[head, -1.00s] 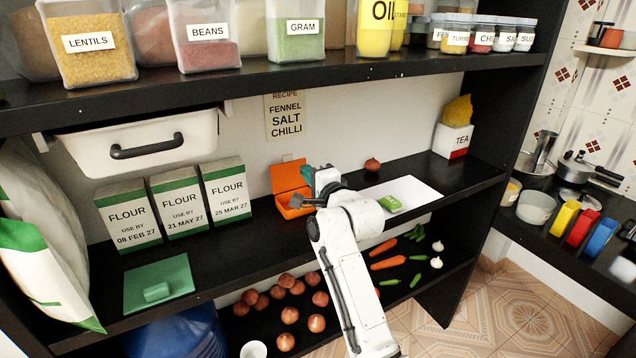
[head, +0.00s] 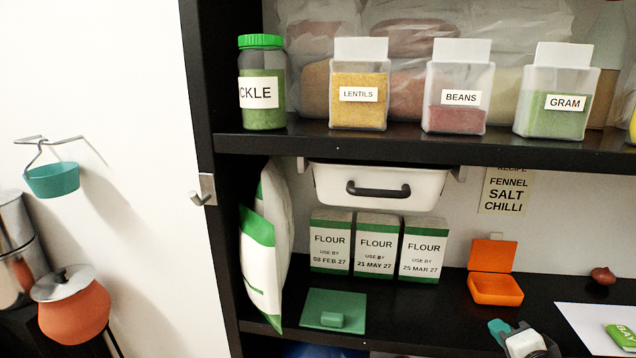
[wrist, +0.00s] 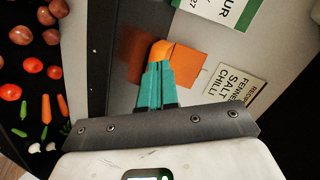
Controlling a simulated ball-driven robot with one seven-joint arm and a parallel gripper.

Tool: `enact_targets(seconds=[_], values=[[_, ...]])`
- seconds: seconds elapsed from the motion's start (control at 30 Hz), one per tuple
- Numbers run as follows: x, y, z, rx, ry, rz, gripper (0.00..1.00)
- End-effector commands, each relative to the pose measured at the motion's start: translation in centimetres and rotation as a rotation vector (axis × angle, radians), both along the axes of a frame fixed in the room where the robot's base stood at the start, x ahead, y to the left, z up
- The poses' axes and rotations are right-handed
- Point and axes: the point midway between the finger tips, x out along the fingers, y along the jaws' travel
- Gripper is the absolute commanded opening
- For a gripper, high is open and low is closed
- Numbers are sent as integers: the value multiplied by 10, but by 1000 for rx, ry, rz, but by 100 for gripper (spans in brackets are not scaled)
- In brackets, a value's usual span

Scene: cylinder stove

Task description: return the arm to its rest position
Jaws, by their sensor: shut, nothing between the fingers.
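My gripper (head: 498,328) shows at the bottom right of the head view, with its teal fingers in front of the middle shelf and part of my white arm beside it. In the wrist view the teal fingers (wrist: 155,82) are together with nothing between them. They overlap the orange box in the picture, but the head view shows them apart from it. The rest of the arm is below the head view's edge.
An open orange box (head: 495,288), flour packs (head: 376,245), a green lid (head: 333,309) and a white board (head: 590,325) are on the middle shelf (head: 420,318). Jars such as lentils (head: 358,100) stand above. A hook (head: 204,190) juts from the shelf's left side.

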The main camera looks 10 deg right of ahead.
Motion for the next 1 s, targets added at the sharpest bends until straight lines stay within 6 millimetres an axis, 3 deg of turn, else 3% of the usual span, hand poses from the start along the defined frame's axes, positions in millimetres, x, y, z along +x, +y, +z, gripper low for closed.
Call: enact_targets(seconds=[0.03,0.2,0.3,0.5,0.7,0.8,1.0], values=[[-21,22,-27,-92,109,71,0],[-96,77,-91,-408,426,358,0],[-142,100,-117,-559,571,540,0],[-232,131,-147,-797,787,908,0],[-299,122,-189,-702,1003,997,0],[-322,119,-201,-660,1074,1019,0],[-339,117,-208,-629,1125,1034,0]])
